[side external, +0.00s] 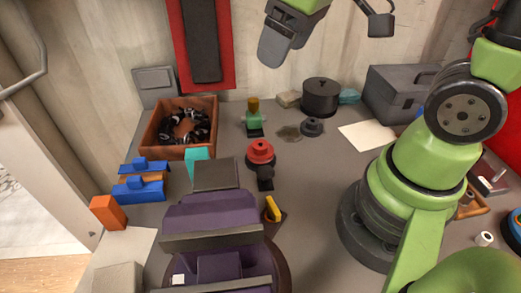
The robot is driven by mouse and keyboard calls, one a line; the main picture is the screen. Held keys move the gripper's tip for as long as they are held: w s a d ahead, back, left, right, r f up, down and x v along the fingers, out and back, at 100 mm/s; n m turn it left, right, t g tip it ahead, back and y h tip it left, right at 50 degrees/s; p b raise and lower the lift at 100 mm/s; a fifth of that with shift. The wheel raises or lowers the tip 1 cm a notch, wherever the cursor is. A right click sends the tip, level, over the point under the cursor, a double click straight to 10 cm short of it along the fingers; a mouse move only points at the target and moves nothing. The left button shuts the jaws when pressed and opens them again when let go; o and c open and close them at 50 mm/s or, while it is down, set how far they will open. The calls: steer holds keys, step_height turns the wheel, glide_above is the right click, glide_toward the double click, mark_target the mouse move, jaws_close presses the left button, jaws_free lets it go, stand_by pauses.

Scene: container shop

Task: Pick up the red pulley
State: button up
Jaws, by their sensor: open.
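The red pulley (260,152) is a stepped round piece, upright near the middle of the bench. A dark block-like piece sits just below it in the picture, and I cannot tell whether they touch. My gripper (277,42) shows as grey parts at the top of the side external view, cut off by the top edge. It is open, well above the bench and apart from the pulley. No object shows in it.
A purple-grey machine (212,215) stands in front of the pulley. A green and brass fitting (254,119), a dark pulley (311,127) and a black drum (320,96) stand behind. An orange crate (150,128) is at left, a grey toolbox (390,95) at right.

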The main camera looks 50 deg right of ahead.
steer(key=w+f+n+g, duration=0.2)
steer(key=w+f+n, duration=0.3)
steer(key=f, duration=0.4)
steer(key=n+g, duration=0.2)
glide_above(260, 145)
steer(key=shift+h, duration=0.4)
steer(key=f, duration=0.9)
steer(key=shift+s+a+f, duration=0.1)
steer(key=shift+a+f, duration=0.1)
steer(key=shift+a, duration=0.2)
steer(key=shift+s+d+f, duration=0.1)
steer(key=shift+f, duration=1.4)
steer(key=shift+s+d+f, duration=0.1)
steer(key=shift+f, duration=1.35)
steer(key=shift+w, duration=0.1)
steer(key=c, duration=0.8)
steer(key=shift+r, duration=0.1)
